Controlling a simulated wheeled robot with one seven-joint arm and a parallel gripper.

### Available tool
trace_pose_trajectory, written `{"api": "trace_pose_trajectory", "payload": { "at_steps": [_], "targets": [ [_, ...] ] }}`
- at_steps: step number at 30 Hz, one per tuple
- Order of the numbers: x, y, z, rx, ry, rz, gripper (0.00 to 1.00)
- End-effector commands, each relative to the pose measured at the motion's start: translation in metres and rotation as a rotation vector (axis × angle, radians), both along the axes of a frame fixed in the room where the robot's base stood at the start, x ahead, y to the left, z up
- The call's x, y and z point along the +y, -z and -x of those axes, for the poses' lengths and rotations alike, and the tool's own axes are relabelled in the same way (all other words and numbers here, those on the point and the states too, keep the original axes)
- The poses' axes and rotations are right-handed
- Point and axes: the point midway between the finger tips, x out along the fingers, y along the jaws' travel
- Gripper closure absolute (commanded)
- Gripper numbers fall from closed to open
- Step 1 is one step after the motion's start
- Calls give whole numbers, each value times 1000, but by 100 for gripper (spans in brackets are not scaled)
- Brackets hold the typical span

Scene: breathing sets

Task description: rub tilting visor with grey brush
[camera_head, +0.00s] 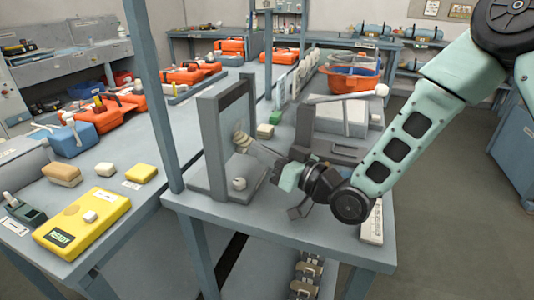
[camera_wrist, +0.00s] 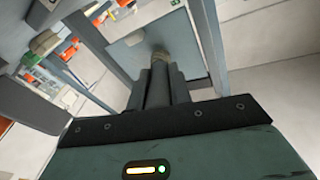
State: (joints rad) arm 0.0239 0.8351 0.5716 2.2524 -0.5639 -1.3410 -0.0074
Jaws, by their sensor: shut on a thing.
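The tilting visor (camera_head: 235,115) is a pale see-through panel in an upright grey frame on the near bench. It also fills the upper middle of the wrist view (camera_wrist: 190,52). My gripper (camera_head: 272,157) reaches in from the right and points left at the panel. It is shut on the grey brush, whose tan head (camera_head: 241,141) is at the panel's face. In the wrist view the fingers (camera_wrist: 160,80) point at the panel, and the brush head (camera_wrist: 160,55) shows just beyond them. The fingers hide most of the handle. I cannot tell whether the bristles touch the panel.
A grey post (camera_head: 153,90) rises left of the frame. A yellow box marked READY (camera_head: 82,222) and sponge-like blocks (camera_head: 62,174) lie on the left bench. A grey apparatus (camera_head: 335,140) stands behind my gripper, and an orange tub (camera_head: 350,80) is farther back. The near bench front is clear.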

Motion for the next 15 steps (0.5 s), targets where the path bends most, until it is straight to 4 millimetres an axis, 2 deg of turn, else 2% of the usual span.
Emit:
{"api": "trace_pose_trajectory", "payload": {
  "at_steps": [15],
  "targets": [
    [6,0,-4,-1,1,-1,100]
  ]
}}
